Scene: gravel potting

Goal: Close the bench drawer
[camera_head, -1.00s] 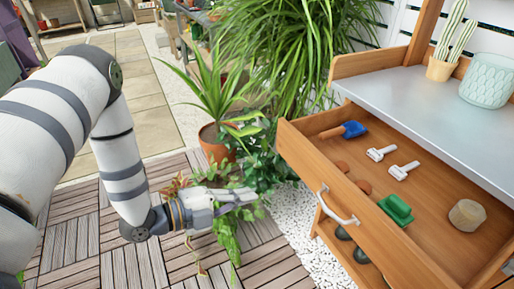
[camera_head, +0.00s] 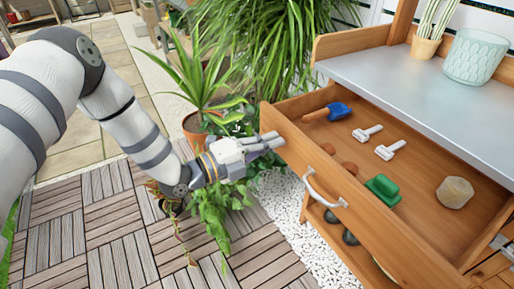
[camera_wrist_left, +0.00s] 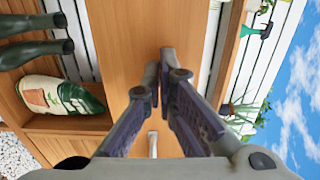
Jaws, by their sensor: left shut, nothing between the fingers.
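The bench drawer (camera_head: 375,225) is pulled open, with its wooden front facing my left arm and a curved white handle (camera_head: 322,190) on it. In the left wrist view the wooden drawer front (camera_wrist_left: 120,45) fills the middle, and the handle (camera_wrist_left: 152,143) shows low between the fingers. My left gripper (camera_head: 277,140) is shut and empty. Its fingertips are close to the far left end of the drawer front; I cannot tell whether they touch. My right gripper is not in view.
The drawer holds a blue trowel (camera_head: 339,111), white tools (camera_head: 389,150), a green scoop (camera_head: 382,189) and a beige round piece (camera_head: 454,192). The metal benchtop (camera_head: 420,80) lies above it. A potted plant (camera_head: 195,130) stands behind my gripper. Boots (camera_wrist_left: 35,48) and a bag (camera_wrist_left: 60,95) sit on a shelf.

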